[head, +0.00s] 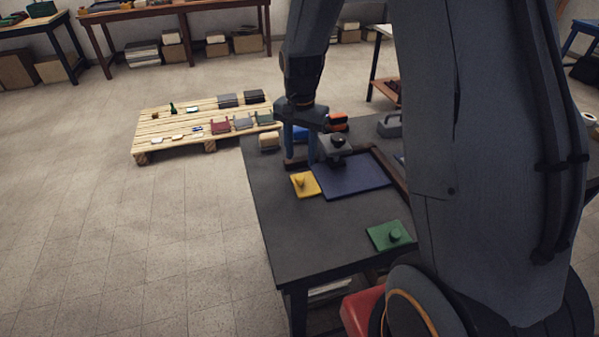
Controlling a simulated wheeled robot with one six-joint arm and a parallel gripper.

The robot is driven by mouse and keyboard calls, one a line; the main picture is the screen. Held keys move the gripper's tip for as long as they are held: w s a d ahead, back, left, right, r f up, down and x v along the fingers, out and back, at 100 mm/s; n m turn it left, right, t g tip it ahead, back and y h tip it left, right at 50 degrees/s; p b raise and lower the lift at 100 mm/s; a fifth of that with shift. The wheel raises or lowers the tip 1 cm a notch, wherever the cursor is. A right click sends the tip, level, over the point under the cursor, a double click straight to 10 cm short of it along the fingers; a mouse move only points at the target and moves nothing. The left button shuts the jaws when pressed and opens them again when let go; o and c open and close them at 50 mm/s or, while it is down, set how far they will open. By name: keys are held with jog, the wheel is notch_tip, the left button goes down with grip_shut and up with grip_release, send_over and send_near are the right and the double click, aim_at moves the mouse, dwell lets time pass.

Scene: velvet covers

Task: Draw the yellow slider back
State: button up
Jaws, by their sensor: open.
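The yellow slider (307,188) is a small flat plate with a raised yellow knob. It lies on the dark table (290,235), at the left edge of a navy blue panel (352,178). My gripper (301,160) points down just behind the yellow slider, with its blue fingers apart and nothing seen between them. The fingertips are close to the slider's far edge in the picture; I cannot tell their exact height or whether they touch it.
A grey slider with a black knob (338,143) sits behind the navy panel, right beside my gripper. A green plate with a knob (390,235) lies nearer. A beige block (269,140) stands at the table's left edge. A pallet (160,140) with small goods lies beyond.

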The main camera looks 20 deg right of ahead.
aim_at(300, 177)
jog(key=shift+w+f, duration=0.3)
jog(key=shift+f, duration=0.2)
jog(key=shift+f+p, duration=1.05)
jog(key=shift+f, duration=2.5)
grip_shut()
